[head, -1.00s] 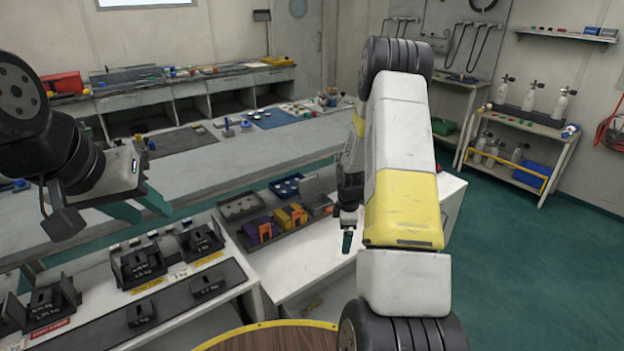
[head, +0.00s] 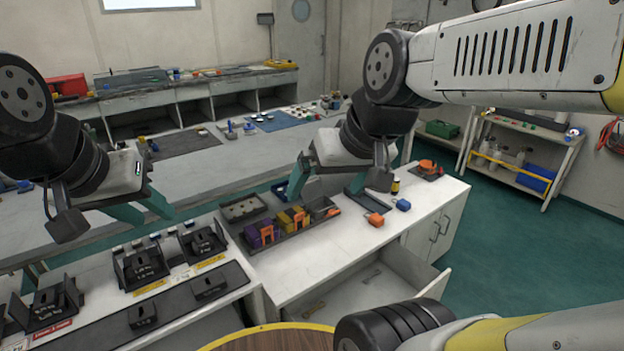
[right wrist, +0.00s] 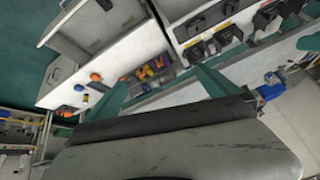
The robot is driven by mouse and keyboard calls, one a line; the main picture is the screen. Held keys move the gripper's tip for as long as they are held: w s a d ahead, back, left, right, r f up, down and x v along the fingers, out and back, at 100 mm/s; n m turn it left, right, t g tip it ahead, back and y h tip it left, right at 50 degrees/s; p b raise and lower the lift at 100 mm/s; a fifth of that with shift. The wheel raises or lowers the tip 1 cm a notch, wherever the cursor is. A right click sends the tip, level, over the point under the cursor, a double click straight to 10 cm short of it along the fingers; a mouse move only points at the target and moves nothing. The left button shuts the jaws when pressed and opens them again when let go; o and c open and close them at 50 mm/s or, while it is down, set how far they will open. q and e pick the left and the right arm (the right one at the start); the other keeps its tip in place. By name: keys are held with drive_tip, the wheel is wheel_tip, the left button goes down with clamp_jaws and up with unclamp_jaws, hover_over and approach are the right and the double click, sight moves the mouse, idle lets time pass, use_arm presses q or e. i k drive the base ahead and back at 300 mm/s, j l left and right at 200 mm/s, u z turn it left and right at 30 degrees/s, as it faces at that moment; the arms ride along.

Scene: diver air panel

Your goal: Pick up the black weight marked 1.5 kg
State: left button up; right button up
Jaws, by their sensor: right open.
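Black slotted weights sit in black holders on the white counter at lower left in the head view: one at the centre (head: 142,268), one to its right (head: 203,243), and one at the far left (head: 47,301). Smaller black blocks (head: 208,286) lie on the dark strip in front. Their markings are too small to read, so I cannot tell which is 1.5 kg. My left gripper (head: 152,214) is open and empty above and behind the weights. My right gripper (head: 325,188) is open and empty, well right of them, above the tray; its fingers show in the right wrist view (right wrist: 158,88).
A grey tray (head: 285,238) with purple, yellow and orange blocks stands on the white cabinet. Orange (head: 375,219) and blue (head: 403,204) items lie to its right. An open drawer (head: 365,290) juts out below. A long grey bench (head: 235,160) runs behind.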

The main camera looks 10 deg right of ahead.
sight(217, 282)
drive_tip(key=j+u, duration=0.1)
drive_tip(key=j, duration=1.35)
